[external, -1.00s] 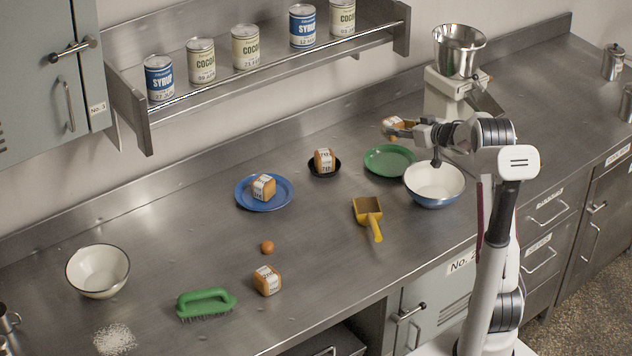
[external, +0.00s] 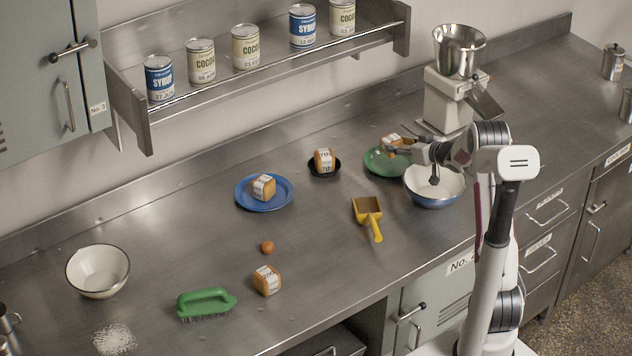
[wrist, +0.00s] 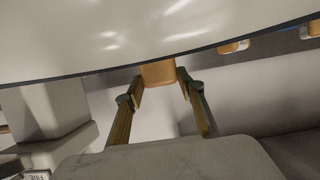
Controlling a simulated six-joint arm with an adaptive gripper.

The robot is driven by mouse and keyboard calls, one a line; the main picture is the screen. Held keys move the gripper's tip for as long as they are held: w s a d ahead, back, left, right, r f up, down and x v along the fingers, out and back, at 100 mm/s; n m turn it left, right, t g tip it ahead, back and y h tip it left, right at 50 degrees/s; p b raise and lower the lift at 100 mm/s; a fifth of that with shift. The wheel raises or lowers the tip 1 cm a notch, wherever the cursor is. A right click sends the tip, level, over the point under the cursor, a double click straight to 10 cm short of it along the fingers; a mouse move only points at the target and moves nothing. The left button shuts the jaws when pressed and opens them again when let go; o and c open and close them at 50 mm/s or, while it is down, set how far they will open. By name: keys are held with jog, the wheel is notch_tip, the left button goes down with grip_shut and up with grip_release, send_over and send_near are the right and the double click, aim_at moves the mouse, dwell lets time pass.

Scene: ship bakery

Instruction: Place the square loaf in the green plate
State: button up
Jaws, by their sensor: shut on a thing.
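My gripper (external: 398,149) is shut on a square loaf (external: 391,140), brown with a white label. It holds the loaf over the back part of the green plate (external: 373,164) in the external view; whether the loaf touches the plate is unclear. In the wrist view my gripper's fingers (wrist: 160,90) stand on either side of the loaf (wrist: 158,73), whose upper part is hidden behind a large pale rimmed surface. The green plate is partly covered by my gripper.
A white-lined blue bowl (external: 425,197) stands under my wrist, close to the plate. Other loaves sit on a blue plate (external: 245,204), in a black dish (external: 313,169) and on the counter (external: 267,281). A yellow scoop (external: 367,207) lies nearby; a mixer (external: 447,100) stands behind.

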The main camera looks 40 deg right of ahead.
jog(key=shift+f, duration=1.85)
jog(key=shift+f, duration=0.1)
jog(key=o, duration=1.1)
